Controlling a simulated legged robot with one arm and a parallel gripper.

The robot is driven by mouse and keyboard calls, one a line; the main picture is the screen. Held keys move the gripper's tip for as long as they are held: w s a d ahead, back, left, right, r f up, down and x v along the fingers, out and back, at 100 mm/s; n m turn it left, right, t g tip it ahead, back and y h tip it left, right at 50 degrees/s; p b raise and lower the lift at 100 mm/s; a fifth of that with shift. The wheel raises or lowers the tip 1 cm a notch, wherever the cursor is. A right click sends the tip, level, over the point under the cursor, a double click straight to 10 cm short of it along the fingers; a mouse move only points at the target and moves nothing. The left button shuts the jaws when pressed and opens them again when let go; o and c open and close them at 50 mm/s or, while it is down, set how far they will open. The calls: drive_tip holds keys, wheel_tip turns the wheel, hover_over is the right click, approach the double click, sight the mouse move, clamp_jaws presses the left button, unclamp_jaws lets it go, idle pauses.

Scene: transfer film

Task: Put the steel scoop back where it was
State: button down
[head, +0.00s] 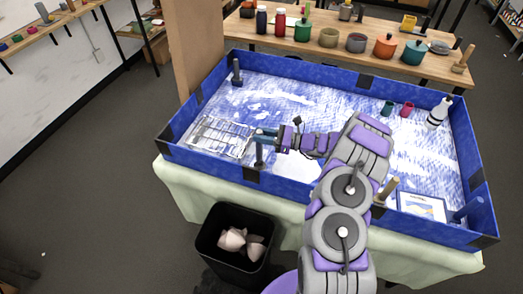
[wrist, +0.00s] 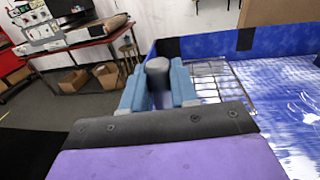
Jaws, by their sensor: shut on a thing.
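My gripper (head: 265,134) is over the front left part of a blue-walled tray (head: 205,160), near its front wall. In the wrist view my gripper (wrist: 158,92) has its blue fingers closed on a dark grey handle (wrist: 158,68) with a rounded end. The handle also shows in the head view (head: 259,156), upright below the fingers. No steel bowl shows on it, so I cannot tell whether it belongs to the steel scoop. I do not clearly see the scoop elsewhere.
A wire rack (head: 221,138) lies left of my gripper. Small cups (head: 407,109) and a white bottle (head: 439,112) stand at the tray's right. A bench (head: 300,48) with jars is behind. A black bin (head: 212,240) stands in front. The tray's middle looks clear.

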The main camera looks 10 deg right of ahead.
sight(260, 145)
drive_tip(key=f, duration=0.3)
drive_tip(key=f+b, duration=0.1)
drive_tip(key=f, duration=0.1)
drive_tip(key=shift+a+f, duration=0.1)
drive_tip(key=shift+a, duration=0.3)
drive_tip(key=shift+d, duration=0.2)
drive_tip(key=c, duration=1.1)
unclamp_jaws()
drive_tip(key=shift+d, duration=0.15)
drive_tip(key=shift+o, duration=1.1)
drive_tip(key=shift+a, duration=0.25)
